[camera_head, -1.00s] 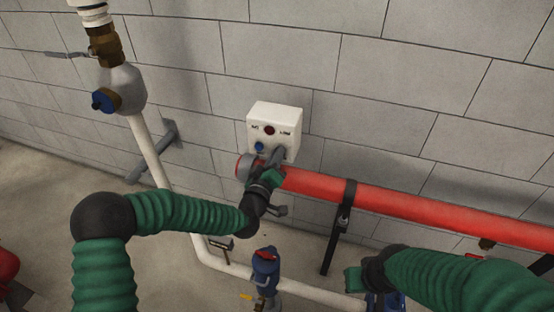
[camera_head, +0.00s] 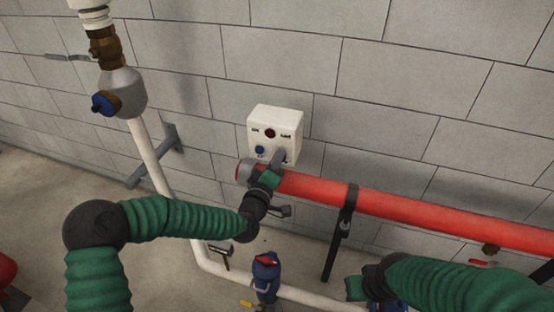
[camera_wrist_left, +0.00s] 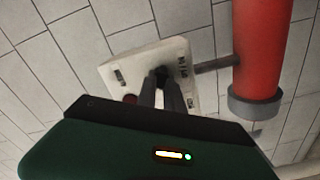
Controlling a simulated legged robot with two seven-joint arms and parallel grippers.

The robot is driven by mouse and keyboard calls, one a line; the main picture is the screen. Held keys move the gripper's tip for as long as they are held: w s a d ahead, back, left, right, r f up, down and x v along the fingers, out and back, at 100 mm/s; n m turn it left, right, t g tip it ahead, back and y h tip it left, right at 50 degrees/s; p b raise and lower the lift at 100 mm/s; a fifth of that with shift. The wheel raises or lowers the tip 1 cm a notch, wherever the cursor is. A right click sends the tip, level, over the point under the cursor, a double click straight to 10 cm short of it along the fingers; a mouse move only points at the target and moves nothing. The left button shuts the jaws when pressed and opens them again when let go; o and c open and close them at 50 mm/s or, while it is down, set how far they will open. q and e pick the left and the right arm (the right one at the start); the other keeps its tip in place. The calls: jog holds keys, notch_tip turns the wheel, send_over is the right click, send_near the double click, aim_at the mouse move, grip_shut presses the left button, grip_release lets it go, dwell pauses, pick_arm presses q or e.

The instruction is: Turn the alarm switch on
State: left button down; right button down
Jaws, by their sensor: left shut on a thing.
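The alarm box (camera_head: 275,120) is a white box on the block wall, with a dark red round light (camera_head: 270,133) and a blue button (camera_head: 260,150) on its face. My left gripper (camera_head: 281,154) reaches its lower right part, covering the switch in the head view. In the left wrist view, the two grey fingers (camera_wrist_left: 162,82) are shut on a small black switch knob (camera_wrist_left: 161,71) on the box (camera_wrist_left: 122,72). The knob's exact angle is hard to tell. My right gripper (camera_head: 358,286) is low at the right; its fingers cannot be made out.
A red pipe (camera_head: 400,200) runs right from just below the box, close to my left gripper; its grey end cap also shows in the left wrist view (camera_wrist_left: 253,105). A black support (camera_head: 340,235) holds it.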

pick_arm(q)
jog(key=c, duration=1.5)
grip_release()
jog(key=shift+r, duration=0.1)
jog(key=shift+s, duration=0.1)
jog(key=b+v, duration=0.1)
jog(key=v, duration=1.6)
